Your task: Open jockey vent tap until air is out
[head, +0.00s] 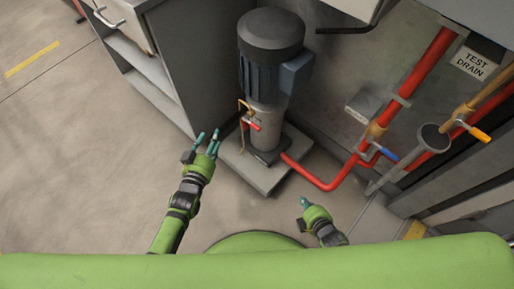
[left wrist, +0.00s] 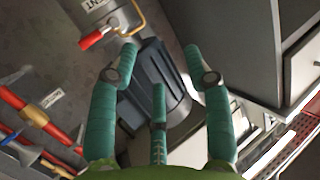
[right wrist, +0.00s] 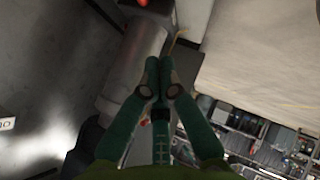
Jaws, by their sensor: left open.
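The jockey pump (head: 268,75) stands on a grey plinth, with a dark ribbed motor on top of a grey cylinder. The vent tap's red lever (head: 253,126) and thin brass pipe are on its left side. In the left wrist view the red lever (left wrist: 97,37) and curved brass pipe (left wrist: 130,20) are at the top, beyond the fingers, beside a partly cut-off label. My left gripper (head: 209,142) is open and empty, left of the tap and apart from it. My right gripper (head: 304,203) is right of the plinth, its fingertips together in the right wrist view (right wrist: 159,68), with nothing seen between them.
Red pipes (head: 330,184) run from the pump base to the right. Valves with blue (head: 386,152) and orange (head: 478,134) handles and a TEST DRAIN sign (head: 474,64) are at right. A grey cabinet (head: 190,60) stands behind left. The floor at left is clear.

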